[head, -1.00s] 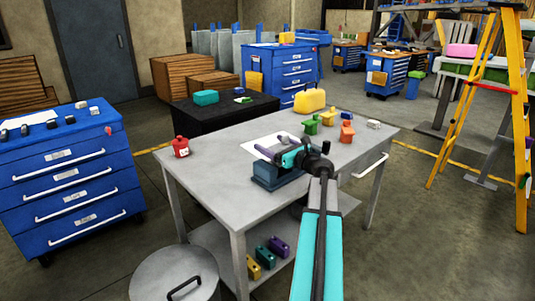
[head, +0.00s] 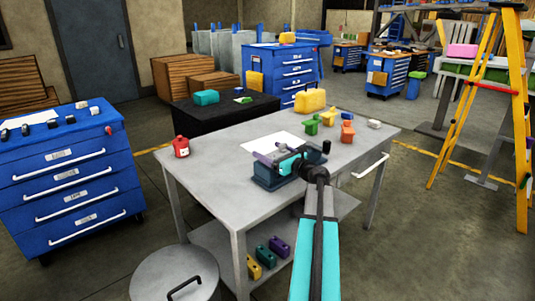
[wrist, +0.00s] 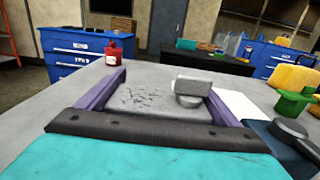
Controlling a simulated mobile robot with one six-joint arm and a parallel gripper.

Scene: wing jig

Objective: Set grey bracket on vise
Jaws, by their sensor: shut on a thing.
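My gripper (head: 268,157) is over the workbench, close to the blue vise (head: 268,184), which stands near the middle of the bench top. In the wrist view its two purple fingers (wrist: 165,92) hold a grey piece, the grey bracket (wrist: 192,88), between them. The bracket looks like a speckled plate with a raised block and is hard to separate from the grey bench. In the head view my gripper and arm hide most of it. The vise also shows at the right edge of the wrist view (wrist: 272,148). I cannot tell whether bracket and vise touch.
A white sheet (head: 266,142) lies behind the vise. A red can (head: 181,147) stands at the bench's left. Green (head: 311,126), orange (head: 347,132) and yellow parts and a yellow case (head: 310,100) stand at the back right. The bench's left front (head: 215,195) is clear.

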